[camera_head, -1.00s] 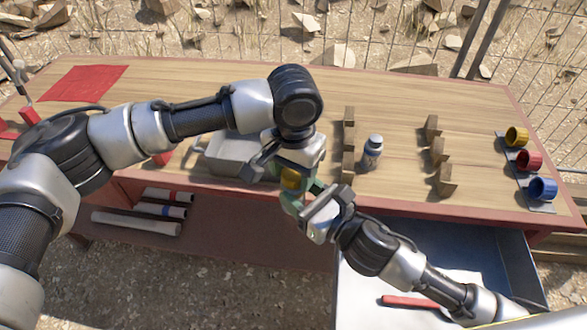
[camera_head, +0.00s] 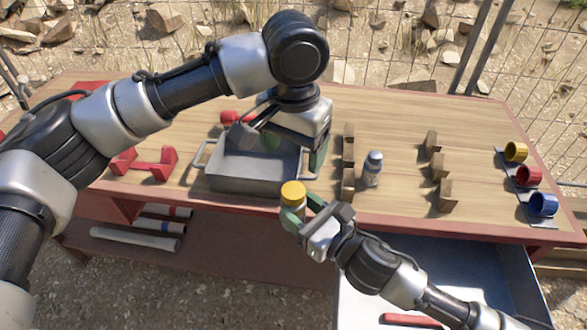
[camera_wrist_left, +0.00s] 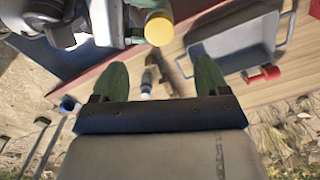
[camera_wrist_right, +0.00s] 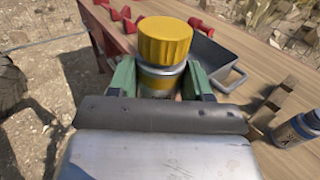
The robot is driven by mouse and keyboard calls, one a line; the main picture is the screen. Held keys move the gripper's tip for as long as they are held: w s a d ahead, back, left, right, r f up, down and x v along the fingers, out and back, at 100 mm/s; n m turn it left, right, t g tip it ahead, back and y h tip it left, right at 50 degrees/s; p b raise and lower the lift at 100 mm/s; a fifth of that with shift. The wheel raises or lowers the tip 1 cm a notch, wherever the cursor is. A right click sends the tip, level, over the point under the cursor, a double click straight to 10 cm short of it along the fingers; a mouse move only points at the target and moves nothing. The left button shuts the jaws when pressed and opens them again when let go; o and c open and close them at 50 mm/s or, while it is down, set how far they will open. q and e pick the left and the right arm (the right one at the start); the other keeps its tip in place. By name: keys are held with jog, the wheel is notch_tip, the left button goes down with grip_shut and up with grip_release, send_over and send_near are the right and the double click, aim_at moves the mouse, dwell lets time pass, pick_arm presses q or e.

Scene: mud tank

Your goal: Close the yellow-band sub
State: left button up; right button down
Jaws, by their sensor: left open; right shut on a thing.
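The yellow-band sub (camera_wrist_right: 160,82) is a grey cylinder with a yellow band, held about upright in my right gripper (camera_head: 303,210), in front of the bench edge. A ribbed yellow cap (camera_wrist_right: 165,40) sits on its top; it also shows in the head view (camera_head: 293,190) and left wrist view (camera_wrist_left: 159,30). I cannot tell how tightly it is seated. My right gripper is shut on the sub's body. My left gripper (camera_wrist_left: 163,77) is open and empty, above and apart from the cap. The sub's lower end is hidden by the right fingers.
A grey metal tray (camera_head: 235,180) is behind the sub. A grey bottle (camera_head: 373,168) stands between wooden blocks (camera_head: 438,165). Yellow, red and blue cups (camera_head: 528,175) are at the right. A red stand (camera_head: 145,165) is at the left. An open drawer (camera_head: 460,262) is below right.

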jog(key=shift+r, duration=0.1)
pick_arm(q)
notch_tip(320, 180, up, 2)
jog(key=shift+r, duration=0.1)
dwell(0.5)
